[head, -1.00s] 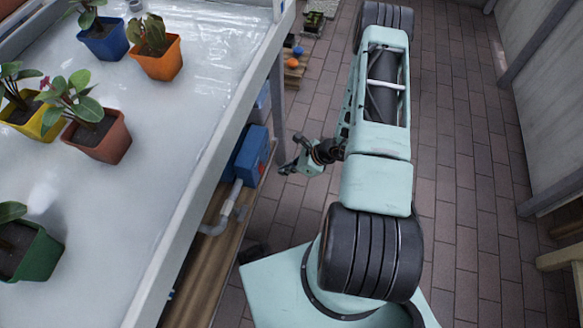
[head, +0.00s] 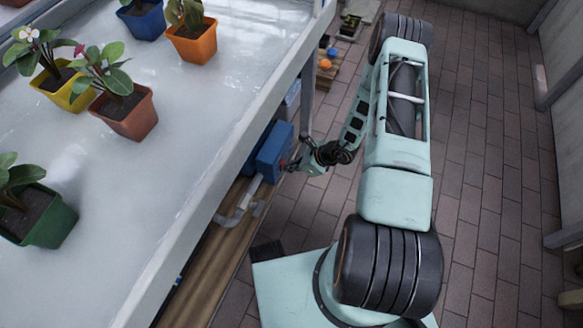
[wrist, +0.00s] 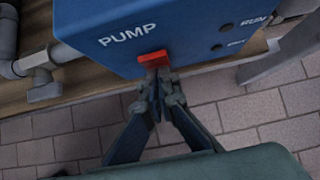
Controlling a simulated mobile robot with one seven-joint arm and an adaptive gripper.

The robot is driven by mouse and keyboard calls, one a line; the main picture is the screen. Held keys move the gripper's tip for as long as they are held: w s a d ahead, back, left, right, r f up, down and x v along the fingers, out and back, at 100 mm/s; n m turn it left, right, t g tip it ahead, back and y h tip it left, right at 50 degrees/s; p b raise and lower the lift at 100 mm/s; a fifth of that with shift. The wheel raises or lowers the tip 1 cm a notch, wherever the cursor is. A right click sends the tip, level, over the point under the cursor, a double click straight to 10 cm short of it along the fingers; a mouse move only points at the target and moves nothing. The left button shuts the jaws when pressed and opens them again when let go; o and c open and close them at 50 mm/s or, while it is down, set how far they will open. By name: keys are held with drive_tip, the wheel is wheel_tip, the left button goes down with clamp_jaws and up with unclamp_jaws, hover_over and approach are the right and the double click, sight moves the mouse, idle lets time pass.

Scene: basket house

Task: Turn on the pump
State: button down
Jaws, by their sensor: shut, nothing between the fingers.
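The pump is a blue box (wrist: 190,35) marked "PUMP" on its face, and it also shows in the head view (head: 272,150) below the table's edge. A red switch (wrist: 152,58) sticks out near the lower edge of the face. My gripper (wrist: 158,75) is shut and empty, its fingertips right at the red switch. They overlap its lower part in the picture, and I cannot tell whether they touch it. In the head view my gripper (head: 290,165) is beside the box's right side. Two dark round spots beside "RUN" and a second, unclear label look unlit.
A grey pipe (wrist: 38,62) joins the box at its left. The box stands on a wooden shelf (head: 210,262) under a white table (head: 150,190) bearing several potted plants. A table leg (head: 307,95) stands close behind my gripper. The tiled floor (head: 480,200) at right is clear.

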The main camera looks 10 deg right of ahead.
drive_tip(key=shift+w+a+f, duration=0.1)
drive_tip(key=shift+a+f, duration=0.05)
drive_tip(key=shift+f, duration=0.15)
drive_tip(key=shift+a+r, duration=0.1)
drive_tip(key=shift+r, duration=0.1)
